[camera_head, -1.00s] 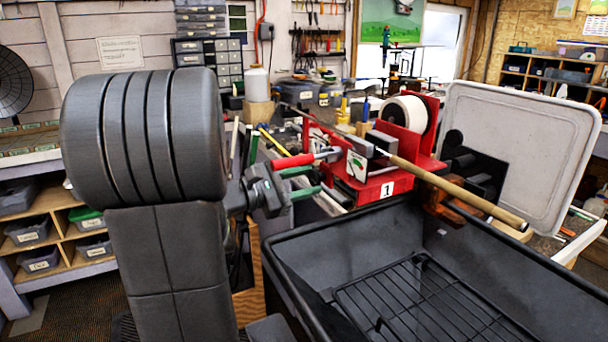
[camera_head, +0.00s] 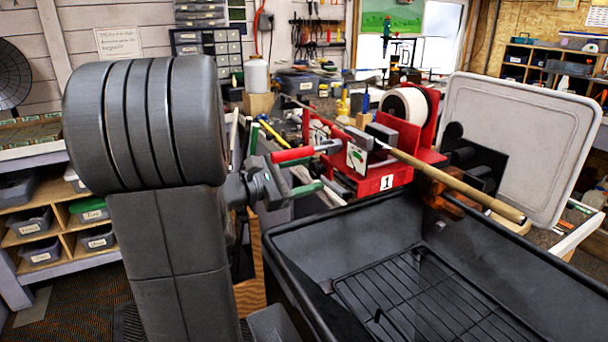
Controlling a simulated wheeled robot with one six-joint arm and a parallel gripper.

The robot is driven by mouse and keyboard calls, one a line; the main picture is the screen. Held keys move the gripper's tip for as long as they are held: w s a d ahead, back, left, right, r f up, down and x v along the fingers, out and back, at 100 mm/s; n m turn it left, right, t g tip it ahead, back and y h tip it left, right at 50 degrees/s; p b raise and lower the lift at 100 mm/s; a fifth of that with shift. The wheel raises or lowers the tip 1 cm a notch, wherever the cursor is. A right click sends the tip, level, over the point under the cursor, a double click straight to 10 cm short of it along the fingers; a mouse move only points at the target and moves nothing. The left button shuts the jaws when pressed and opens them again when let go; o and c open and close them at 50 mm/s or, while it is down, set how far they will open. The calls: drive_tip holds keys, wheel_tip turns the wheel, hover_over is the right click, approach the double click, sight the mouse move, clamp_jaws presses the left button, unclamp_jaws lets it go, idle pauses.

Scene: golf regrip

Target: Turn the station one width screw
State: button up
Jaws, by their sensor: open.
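The red station one (camera_head: 385,180), marked with a "1" label, stands at the bench edge behind the black bin. A red-handled metal part (camera_head: 293,155) sticks out from its left side; I take it to be the width screw, but cannot be sure. Grey jaw blocks (camera_head: 381,133) sit on top, by a long tan club shaft (camera_head: 460,186) that runs out to the right over the bin. My gripper (camera_head: 309,181) is open, with green fingers, just below and beside the red handle. I cannot tell whether they touch. My own dark arm hides the left side.
A black bin (camera_head: 285,258) with a wire rack (camera_head: 415,300) fills the lower right. A white panel (camera_head: 525,140) leans behind it. A white roll (camera_head: 405,106) sits at the station's back. Tools clutter the bench. Shelves (camera_head: 60,230) stand at left.

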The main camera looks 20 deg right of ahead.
drive_tip(key=s+a, duration=0.1)
drive_tip(key=a, duration=1.2)
drive_tip(key=shift+a, duration=0.4)
drive_tip(key=d, duration=0.9)
drive_tip(key=w+d, duration=0.1)
drive_tip(key=d, duration=0.3)
drive_tip(key=shift+d, duration=0.4)
